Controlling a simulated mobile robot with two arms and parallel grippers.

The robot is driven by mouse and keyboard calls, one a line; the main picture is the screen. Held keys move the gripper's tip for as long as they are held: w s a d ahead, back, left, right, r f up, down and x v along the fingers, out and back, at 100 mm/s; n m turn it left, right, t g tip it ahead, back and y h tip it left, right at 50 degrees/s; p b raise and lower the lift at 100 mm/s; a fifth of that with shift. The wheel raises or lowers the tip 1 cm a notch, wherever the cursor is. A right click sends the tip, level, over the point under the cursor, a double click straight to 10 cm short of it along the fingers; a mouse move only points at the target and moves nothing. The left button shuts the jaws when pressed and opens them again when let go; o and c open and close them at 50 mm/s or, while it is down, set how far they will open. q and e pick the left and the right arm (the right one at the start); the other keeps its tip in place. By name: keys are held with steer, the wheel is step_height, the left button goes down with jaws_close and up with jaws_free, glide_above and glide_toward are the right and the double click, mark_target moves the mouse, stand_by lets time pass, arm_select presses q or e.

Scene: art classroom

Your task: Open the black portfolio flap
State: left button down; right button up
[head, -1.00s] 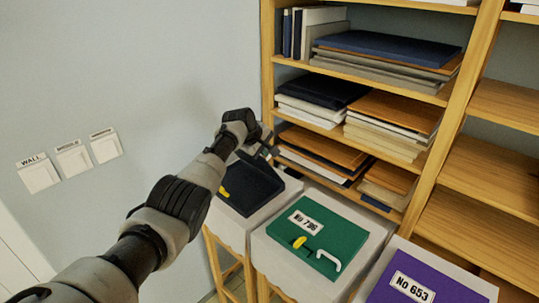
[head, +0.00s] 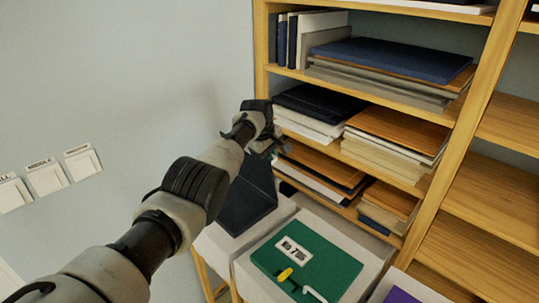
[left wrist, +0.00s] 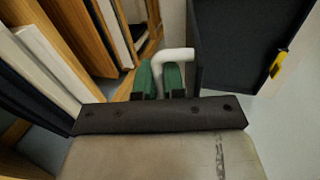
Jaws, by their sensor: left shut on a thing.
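The black portfolio (head: 245,210) lies on the leftmost pedestal in the head view, with its flap (head: 257,172) tilted up from the base. My left gripper (head: 277,147) is at the raised edge of the flap, partly hidden by my own wrist. In the left wrist view the green-padded fingers (left wrist: 160,80) are shut on the white handle (left wrist: 178,56) beside the black flap (left wrist: 240,30). A yellow clasp (left wrist: 280,63) shows on the black portfolio there. My right gripper is out of view.
A purple one (head: 398,296) is at the bottom edge. A wooden shelf (head: 440,195) with stacked boards and folders stands close behind my left gripper. The wall on the left carries white label plates.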

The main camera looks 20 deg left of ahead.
arm_select(q)
steer(key=shift+w+d+f, duration=0.1)
steer(key=shift+d+f, duration=0.05)
steer(key=shift+d, duration=0.05)
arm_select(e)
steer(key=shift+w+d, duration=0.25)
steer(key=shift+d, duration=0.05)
arm_select(q)
steer(key=shift+f, duration=0.1)
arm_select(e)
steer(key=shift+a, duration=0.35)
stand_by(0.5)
arm_select(q)
steer(key=c, duration=1.5)
jaws_free()
steer(key=shift+w, duration=0.15)
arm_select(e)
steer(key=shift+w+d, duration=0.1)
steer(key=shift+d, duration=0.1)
arm_select(q)
steer(key=shift+r, duration=0.55)
steer(key=b+v, duration=0.2)
steer(key=v, duration=0.7)
steer(key=shift+a+r, duration=0.1)
steer(key=shift+r, duration=0.25)
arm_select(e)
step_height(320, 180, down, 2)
